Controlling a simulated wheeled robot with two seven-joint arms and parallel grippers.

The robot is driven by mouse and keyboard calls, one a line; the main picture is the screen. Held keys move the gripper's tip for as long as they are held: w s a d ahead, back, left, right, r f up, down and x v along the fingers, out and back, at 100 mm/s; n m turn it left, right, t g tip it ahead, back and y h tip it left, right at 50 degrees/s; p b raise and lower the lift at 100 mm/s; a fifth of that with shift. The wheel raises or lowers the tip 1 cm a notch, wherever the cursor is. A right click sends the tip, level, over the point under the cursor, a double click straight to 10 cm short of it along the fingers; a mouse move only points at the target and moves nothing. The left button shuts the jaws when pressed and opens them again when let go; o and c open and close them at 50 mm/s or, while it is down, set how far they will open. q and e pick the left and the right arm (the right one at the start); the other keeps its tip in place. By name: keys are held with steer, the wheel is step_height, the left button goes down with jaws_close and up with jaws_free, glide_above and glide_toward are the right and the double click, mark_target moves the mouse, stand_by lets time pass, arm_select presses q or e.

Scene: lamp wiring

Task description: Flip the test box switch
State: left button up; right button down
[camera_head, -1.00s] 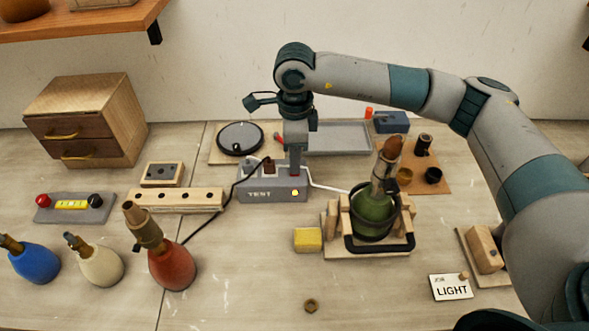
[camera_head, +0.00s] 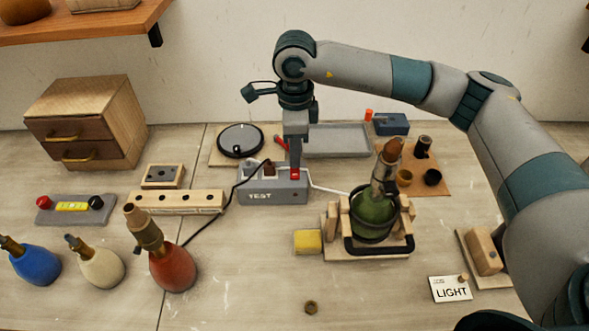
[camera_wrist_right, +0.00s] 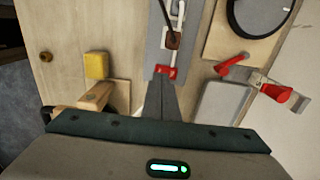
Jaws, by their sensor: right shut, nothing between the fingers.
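The grey test box (camera_head: 272,195), marked TEST, stands mid-table. Its red switch (camera_head: 295,174) is at the box's right end, and also shows in the wrist view (camera_wrist_right: 167,71). My right gripper (camera_head: 295,166) is shut and empty, pointing down with its fingertips at the red switch. They look to be touching it, but exact contact is hard to tell. No lit yellow indicator shows on the box front. A green lamp base (camera_head: 373,215) sits in a wooden cradle to the right, with a white cord between it and the box. My left gripper is not in view.
A yellow block (camera_head: 308,241) and the wooden cradle (camera_head: 368,251) stand close right of the box. A grey tray (camera_head: 340,140) lies behind. Red (camera_head: 172,264), cream and blue lamp bases stand front left. The front middle table is mostly clear.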

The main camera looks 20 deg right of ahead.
mark_target(295, 174)
steer(key=shift+r+p, duration=0.35)
steer(key=shift+r, duration=1.6)
